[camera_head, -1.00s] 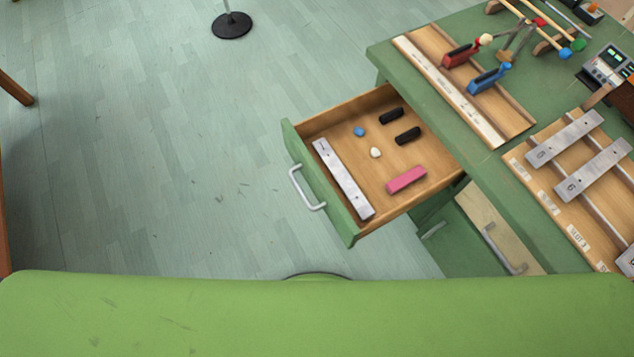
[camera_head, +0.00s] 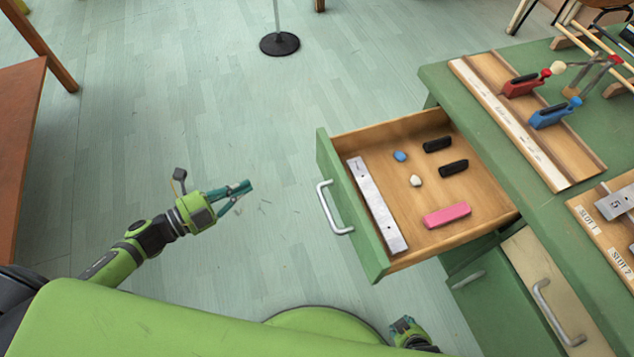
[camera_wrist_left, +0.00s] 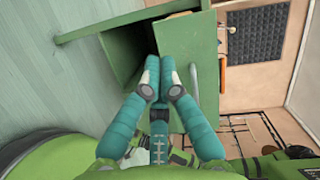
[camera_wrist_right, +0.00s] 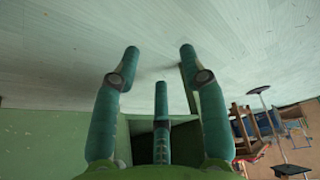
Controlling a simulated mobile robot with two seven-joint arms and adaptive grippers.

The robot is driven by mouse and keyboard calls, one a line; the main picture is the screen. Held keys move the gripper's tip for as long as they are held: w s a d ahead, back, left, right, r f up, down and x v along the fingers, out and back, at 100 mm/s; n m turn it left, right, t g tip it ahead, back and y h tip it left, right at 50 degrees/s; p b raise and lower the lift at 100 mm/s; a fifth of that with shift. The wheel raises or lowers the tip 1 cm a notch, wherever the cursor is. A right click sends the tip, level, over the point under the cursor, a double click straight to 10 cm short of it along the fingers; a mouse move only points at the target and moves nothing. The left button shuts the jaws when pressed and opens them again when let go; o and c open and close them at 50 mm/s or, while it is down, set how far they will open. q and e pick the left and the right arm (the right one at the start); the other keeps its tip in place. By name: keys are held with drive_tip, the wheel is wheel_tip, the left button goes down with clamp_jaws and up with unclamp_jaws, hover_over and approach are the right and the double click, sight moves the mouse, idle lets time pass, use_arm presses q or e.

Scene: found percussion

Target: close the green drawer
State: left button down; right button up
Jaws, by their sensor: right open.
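The green drawer (camera_head: 345,208) is pulled well out of the green desk, its front panel and silver handle (camera_head: 331,208) facing left. It holds a metal bar (camera_head: 377,205), a pink block (camera_head: 446,216), two black pieces, a blue pebble and a white pebble. My left gripper (camera_head: 240,191) is above the floor, left of the handle and apart from it in the head view. In the left wrist view its fingertips (camera_wrist_left: 158,76) are close together, with green panels beyond; how far they are closed is unclear. My right gripper (camera_head: 404,326) is low at the bottom edge; its fingers (camera_wrist_right: 160,52) are spread and empty.
The desk top (camera_head: 440,83) carries a wooden rack (camera_head: 525,125) with red and blue clamps. Below the open drawer are other handled fronts (camera_head: 560,290). A black stand base (camera_head: 280,43) and a brown table (camera_head: 20,150) stand away. Floor left of the drawer is clear.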

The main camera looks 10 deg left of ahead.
use_arm(q)
drive_tip(key=s+d+r+m+g+h, duration=0.3)
drive_tip(key=d+r+m+h, duration=0.1)
drive_tip(key=r+m, duration=0.15)
approach(330, 169)
drive_tip(key=x, duration=0.6)
drive_tip(key=shift+w+p, duration=0.15)
drive_tip(key=shift+p, duration=0.15)
drive_tip(key=shift+w+d, duration=0.25)
drive_tip(key=shift+d, duration=0.2)
use_arm(e)
drive_tip(key=shift+s+f, duration=0.25)
drive_tip(key=shift+s, duration=0.2)
use_arm(q)
drive_tip(key=shift+d, duration=0.1)
use_arm(e)
drive_tip(key=shift+d, duration=0.1)
